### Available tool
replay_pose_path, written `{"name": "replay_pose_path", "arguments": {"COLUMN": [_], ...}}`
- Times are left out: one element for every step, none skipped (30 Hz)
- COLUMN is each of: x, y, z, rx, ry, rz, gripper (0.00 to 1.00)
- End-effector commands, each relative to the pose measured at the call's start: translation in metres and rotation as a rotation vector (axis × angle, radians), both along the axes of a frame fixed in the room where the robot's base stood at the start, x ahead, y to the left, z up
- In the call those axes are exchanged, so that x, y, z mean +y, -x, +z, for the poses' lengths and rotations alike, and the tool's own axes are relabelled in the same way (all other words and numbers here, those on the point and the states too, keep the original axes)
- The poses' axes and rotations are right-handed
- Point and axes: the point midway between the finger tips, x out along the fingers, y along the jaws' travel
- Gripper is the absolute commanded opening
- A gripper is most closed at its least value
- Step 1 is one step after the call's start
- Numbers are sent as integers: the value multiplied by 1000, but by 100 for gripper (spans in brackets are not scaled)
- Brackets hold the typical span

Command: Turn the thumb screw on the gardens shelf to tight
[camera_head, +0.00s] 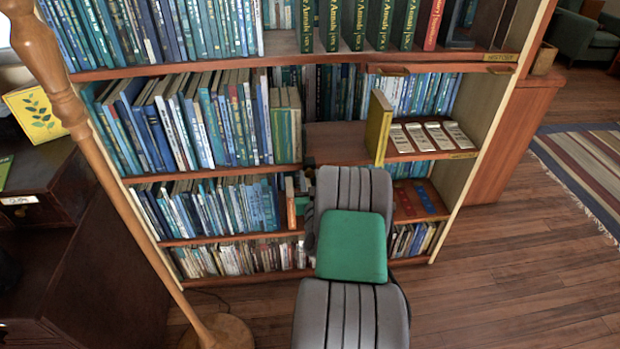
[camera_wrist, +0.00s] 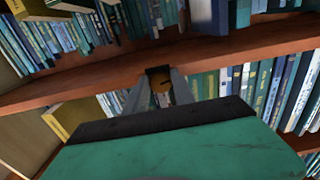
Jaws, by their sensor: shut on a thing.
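The thumb screw (camera_wrist: 161,84) shows in the wrist view as a small round brass-coloured head at a dark bracket on the front edge of a wooden shelf (camera_wrist: 215,47). My gripper (camera_wrist: 160,92) has its two grey fingers shut on the screw head, one on each side. A dark slot or line shows on the head; how tight it is cannot be told. In the head view my arm covers the screw and the fingertips.
Blue books (camera_head: 215,120) fill the shelves beside my arm. A yellow-green book (camera_head: 379,127) stands upright right of it, near several pale cards (camera_head: 430,137). A wooden lamp pole (camera_head: 95,135) rises at left. Floor (camera_head: 520,270) is clear at right.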

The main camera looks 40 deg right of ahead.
Motion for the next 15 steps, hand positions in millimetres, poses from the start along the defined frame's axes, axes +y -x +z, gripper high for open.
{"name": "replay_pose_path", "arguments": {"x": [0,0,0,0,0,0,0,0,0,0,0,0,0,0,0], "y": [0,0,0,0,0,0,0,0,0,0,0,0,0,0,-1], "z": [0,0,0,0,0,0,0,0,0,0,0,0,0,0,0], "rx": [0,0,0,-1,-2,-3,-6,-8,-13,-18,-23,-31,-38,-47,-58], "ry": [0,0,0,-1,-2,-5,-8,-12,-19,-24,-32,-44,-54,-66,-84], "rz": [0,0,0,0,0,0,0,0,0,0,0,0,0,0,1], "gripper": [0,0,0,0,0,0,0,0,0,0,0,0,0,0,0]}}
